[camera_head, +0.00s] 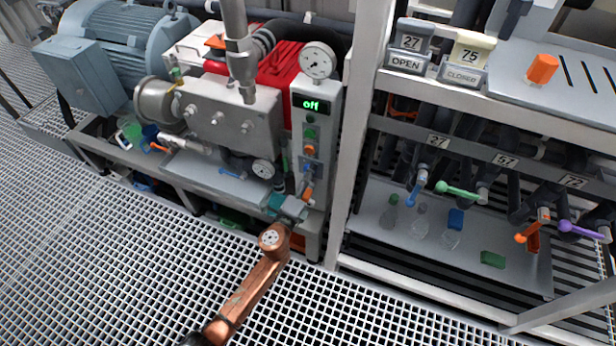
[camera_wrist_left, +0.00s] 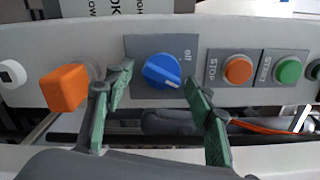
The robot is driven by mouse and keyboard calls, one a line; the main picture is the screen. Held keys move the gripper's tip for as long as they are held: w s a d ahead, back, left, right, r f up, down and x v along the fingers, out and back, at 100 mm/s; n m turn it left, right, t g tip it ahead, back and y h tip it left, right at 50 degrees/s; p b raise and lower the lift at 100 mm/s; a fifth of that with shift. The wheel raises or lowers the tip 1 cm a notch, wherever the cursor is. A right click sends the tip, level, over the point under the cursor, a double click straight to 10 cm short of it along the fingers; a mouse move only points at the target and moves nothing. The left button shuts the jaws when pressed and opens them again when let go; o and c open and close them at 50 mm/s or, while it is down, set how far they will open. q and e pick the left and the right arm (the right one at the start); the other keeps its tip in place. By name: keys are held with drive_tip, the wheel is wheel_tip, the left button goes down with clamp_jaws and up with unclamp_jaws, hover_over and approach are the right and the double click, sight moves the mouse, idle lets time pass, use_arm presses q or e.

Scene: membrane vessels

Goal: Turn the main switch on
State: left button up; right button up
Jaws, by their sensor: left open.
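The main switch is a blue rotary knob on a dark square plate marked "off"; it shows in the left wrist view (camera_wrist_left: 162,71) and small on the grey control panel in the head view (camera_head: 307,168). The green display (camera_head: 311,105) above it reads "off". My left gripper (camera_head: 290,200) is in front of the lower part of this panel. In the left wrist view its green fingers (camera_wrist_left: 158,85) are open, one on each side of the knob, with nothing held. Whether they touch the knob I cannot tell. My right gripper is not in view.
An orange knob (camera_wrist_left: 65,88) sits just left of the left finger. An orange STOP button (camera_wrist_left: 238,70) and a green START button (camera_wrist_left: 288,70) sit to the right. A white post (camera_head: 360,110) stands right of the panel. The grating floor (camera_head: 130,270) in front is clear.

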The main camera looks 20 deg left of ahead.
use_arm(q)
drive_tip(key=s, duration=1.2)
drive_tip(key=shift+a, duration=0.2)
